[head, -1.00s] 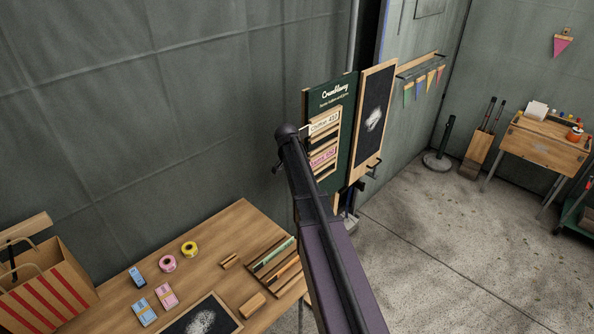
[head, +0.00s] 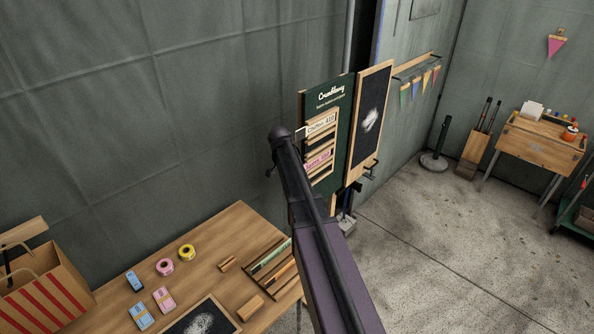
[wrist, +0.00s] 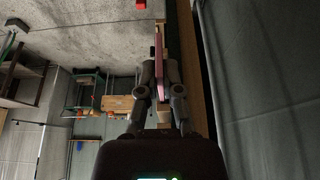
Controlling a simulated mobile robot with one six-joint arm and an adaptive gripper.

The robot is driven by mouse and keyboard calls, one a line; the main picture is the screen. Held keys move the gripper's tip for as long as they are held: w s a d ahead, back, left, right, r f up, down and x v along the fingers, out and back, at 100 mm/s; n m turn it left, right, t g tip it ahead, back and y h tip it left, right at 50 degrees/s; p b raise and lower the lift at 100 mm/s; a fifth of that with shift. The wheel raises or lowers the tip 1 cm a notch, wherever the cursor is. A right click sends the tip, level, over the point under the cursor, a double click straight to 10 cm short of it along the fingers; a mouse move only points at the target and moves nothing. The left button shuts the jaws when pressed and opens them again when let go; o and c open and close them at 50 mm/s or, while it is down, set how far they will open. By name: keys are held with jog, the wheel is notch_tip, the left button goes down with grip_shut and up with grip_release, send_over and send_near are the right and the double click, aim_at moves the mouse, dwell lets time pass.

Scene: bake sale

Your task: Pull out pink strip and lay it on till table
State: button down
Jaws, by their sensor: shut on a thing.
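The pink strip (head: 318,161) shows in the head view at the lower slots of the dark green menu board (head: 341,94), partly hidden by my arm. In the wrist view the pink strip (wrist: 162,68) is seen edge-on between the fingers of my gripper (wrist: 162,80), which is shut on it. Whether the strip is still in its slot or just in front of it, I cannot tell. In the head view the gripper is hidden behind my arm. A wooden table (head: 217,240), which looks like the till table, stands at the lower left.
A white strip (head: 321,125) sits higher on the board. A framed blackboard (head: 369,120) stands right beside it. The table bears tape rolls (head: 187,252), ticket pads (head: 163,299), a slotted rack (head: 262,281), a small blackboard (head: 200,318) and a striped bag (head: 40,290). Bare wood shows near its back edge.

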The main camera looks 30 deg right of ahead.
jog(key=s+a, duration=0.2)
jog(key=a, duration=0.5)
jog(key=s+a, duration=0.3)
jog(key=a, duration=0.5)
jog(key=shift+s, duration=0.2)
dwell(2.2)
jog(key=shift+a, duration=0.1)
notch_tip(320, 180, down, 6)
jog(key=b, duration=0.5)
jog(key=shift+r+b, duration=0.2)
jog(key=shift+b, duration=0.1)
dwell(0.4)
